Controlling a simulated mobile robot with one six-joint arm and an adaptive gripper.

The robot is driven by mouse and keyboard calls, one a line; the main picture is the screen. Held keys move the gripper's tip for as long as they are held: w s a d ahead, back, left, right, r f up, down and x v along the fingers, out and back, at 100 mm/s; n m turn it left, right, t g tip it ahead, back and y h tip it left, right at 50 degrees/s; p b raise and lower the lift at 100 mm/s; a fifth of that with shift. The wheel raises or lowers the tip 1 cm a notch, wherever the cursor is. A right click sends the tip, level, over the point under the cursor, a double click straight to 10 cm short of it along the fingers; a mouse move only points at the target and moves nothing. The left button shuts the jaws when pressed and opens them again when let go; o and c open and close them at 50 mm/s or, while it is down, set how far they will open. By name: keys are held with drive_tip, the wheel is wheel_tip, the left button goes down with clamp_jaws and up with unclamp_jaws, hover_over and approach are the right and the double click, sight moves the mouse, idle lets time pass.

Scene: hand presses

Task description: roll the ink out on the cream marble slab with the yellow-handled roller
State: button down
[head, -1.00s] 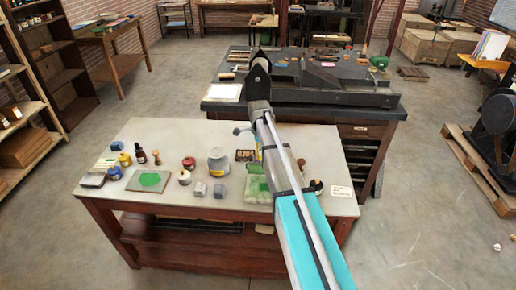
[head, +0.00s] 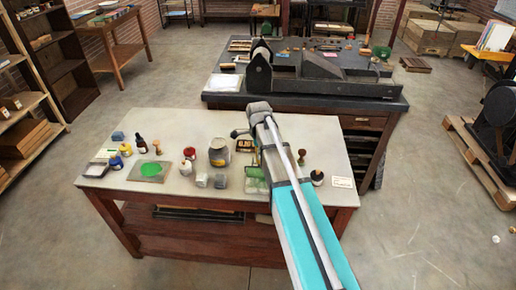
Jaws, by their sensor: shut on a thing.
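My gripper (head: 240,132) is over the right half of the near table, mostly hidden behind my own arm. A small yellow bit (head: 258,154) beside the arm looks like the handle of the yellow-handled roller, held in the shut jaws; the roller's drum is hidden. Below it lies a pale slab (head: 250,185) with green patches, partly covered by my arm. It may be the cream marble slab; I cannot tell whether the roller touches it. A greyer slab (head: 133,174) with a round green ink patch lies at the left of the table.
Behind is the dark press table (head: 300,99).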

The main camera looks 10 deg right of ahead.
drive_tip(key=s+f+b, duration=0.1)
drive_tip(key=s+a+f+b, duration=0.1)
drive_tip(key=shift+s+f+b, duration=0.35)
drive_tip(key=shift+b, duration=0.05)
drive_tip(key=shift+f+b, duration=0.35)
drive_tip(key=shift+f, duration=0.05)
idle(1.5)
drive_tip(key=shift+w+d, duration=0.1)
drive_tip(key=shift+w, duration=0.05)
drive_tip(key=shift+w+d, duration=0.3)
drive_tip(key=shift+w, duration=0.55)
drive_tip(key=shift+w+d, duration=0.25)
drive_tip(key=shift+w, duration=0.55)
drive_tip(key=shift+w+d, duration=0.2)
drive_tip(key=shift+w, duration=0.45)
drive_tip(key=shift+w+d, duration=0.25)
drive_tip(key=shift+w, duration=0.35)
drive_tip(key=shift+w+d, duration=0.2)
drive_tip(key=shift+w, duration=0.45)
